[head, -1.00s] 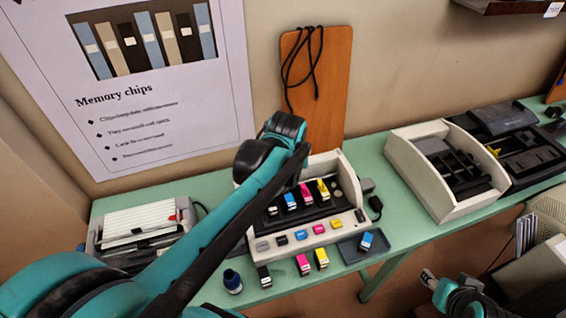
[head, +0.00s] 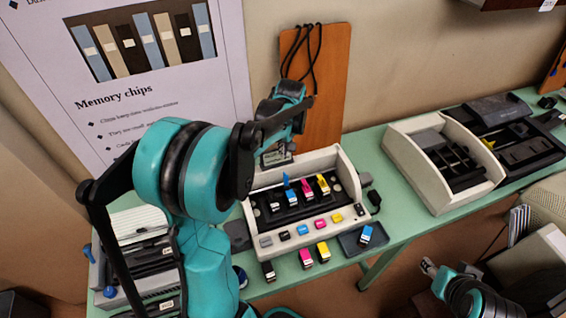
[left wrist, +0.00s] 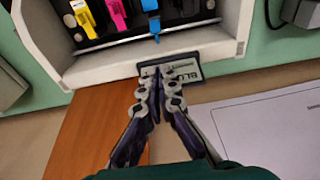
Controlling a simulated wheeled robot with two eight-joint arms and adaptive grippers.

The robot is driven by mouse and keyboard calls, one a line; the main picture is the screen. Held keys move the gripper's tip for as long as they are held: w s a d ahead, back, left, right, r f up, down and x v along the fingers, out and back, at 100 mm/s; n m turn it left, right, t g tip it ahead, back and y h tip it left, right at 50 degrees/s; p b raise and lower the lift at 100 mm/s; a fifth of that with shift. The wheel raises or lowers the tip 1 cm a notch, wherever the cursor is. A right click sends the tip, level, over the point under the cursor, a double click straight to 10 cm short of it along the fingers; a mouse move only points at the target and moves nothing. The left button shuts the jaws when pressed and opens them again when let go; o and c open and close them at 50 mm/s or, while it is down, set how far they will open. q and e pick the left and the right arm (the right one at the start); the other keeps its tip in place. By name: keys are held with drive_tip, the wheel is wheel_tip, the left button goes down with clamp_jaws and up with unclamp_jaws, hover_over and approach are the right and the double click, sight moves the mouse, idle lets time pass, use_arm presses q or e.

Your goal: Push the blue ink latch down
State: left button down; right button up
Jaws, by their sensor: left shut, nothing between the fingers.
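The blue ink latch (head: 287,181) stands up from the blue cartridge slot in the cream printer unit (head: 344,160). In the left wrist view the blue latch (left wrist: 155,27) points toward my gripper. My left gripper (left wrist: 161,76) is shut and empty, just beyond the unit's back edge, its tips in front of a dark-framed label reading "BLU..." (left wrist: 188,71). A gap separates the fingertips from the latch. In the head view my arm mostly hides these fingers. My right gripper (head: 429,267) is small at the lower right, away from the unit.
Magenta (head: 307,187) and yellow (head: 323,184) cartridges sit beside the blue one. Coloured buttons line the front. A dark tray (head: 348,245) holds a loose blue cartridge (head: 366,234). A wooden board (head: 326,90) leans on the wall behind. Another cream housing (head: 430,200) stands right.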

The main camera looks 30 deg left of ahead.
sight(283, 165)
use_arm(q)
drive_tip(key=f+b, duration=0.1)
drive_tip(key=f, duration=0.2)
drive_tip(key=a+f, duration=0.1)
drive_tip(key=f, duration=0.2)
drive_tip(key=w+f+b, duration=0.1)
drive_tip(key=f, duration=0.2)
drive_tip(key=shift+a+f+b, duration=0.15)
drive_tip(key=shift+f+b, duration=0.15)
drive_tip(key=shift+f, duration=0.1)
use_arm(e)
wheel_tip(283, 165, down, 3)
drive_tip(key=shift+r, duration=0.2)
use_arm(q)
drive_tip(key=shift+w, duration=0.1)
use_arm(e)
drive_tip(key=shift+f, duration=0.1)
